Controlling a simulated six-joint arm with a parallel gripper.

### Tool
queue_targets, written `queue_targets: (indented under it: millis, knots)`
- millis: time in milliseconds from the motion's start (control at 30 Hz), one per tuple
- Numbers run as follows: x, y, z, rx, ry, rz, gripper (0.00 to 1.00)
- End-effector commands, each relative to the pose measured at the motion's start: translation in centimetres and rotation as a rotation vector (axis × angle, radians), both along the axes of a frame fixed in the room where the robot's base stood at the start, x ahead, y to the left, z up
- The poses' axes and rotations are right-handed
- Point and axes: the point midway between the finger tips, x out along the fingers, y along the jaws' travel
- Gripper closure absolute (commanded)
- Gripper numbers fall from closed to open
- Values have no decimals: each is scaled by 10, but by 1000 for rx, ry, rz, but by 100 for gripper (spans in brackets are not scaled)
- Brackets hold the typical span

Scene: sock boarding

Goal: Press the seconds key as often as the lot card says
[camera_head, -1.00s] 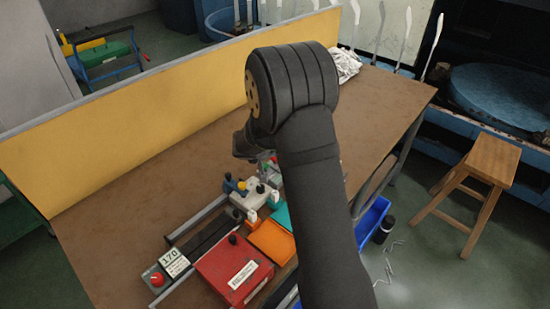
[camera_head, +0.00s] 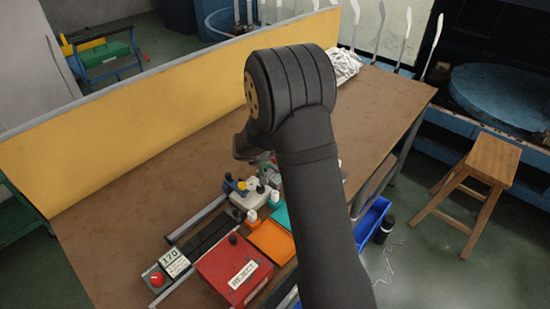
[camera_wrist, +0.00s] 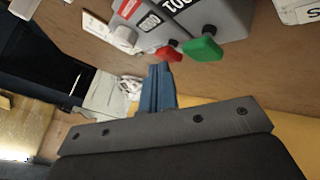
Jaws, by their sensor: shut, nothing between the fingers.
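In the wrist view a grey box (camera_wrist: 228,14) with printed labels, partly legible as "TOU", carries a red key (camera_wrist: 170,52) and a green key (camera_wrist: 203,48). Which one is the seconds key cannot be told. My gripper (camera_wrist: 159,70) is shut and empty, its blue fingertips just below the red key; contact cannot be told. The head view shows my arm over the bench, hiding the fingertips and the grey box. A white card (camera_wrist: 297,10) is cut off at the wrist view's upper right corner; whether it is the lot card cannot be told.
A red box (camera_head: 225,268) labelled REJECT and an orange tray (camera_head: 272,242) stand at the bench front. A small unit with a red knob (camera_head: 157,279) and a plate reading 170 (camera_head: 173,262) is to their left. A yellow partition (camera_head: 130,125) borders the back.

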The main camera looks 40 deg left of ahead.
Motion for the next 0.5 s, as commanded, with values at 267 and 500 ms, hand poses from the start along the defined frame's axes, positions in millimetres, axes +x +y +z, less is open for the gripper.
queue_targets:
  millis: [267, 500]
  knots:
    - [0, 0, -4, 0, 1, -1, 100]
    - [0, 0, -6, 0, 1, -1, 100]
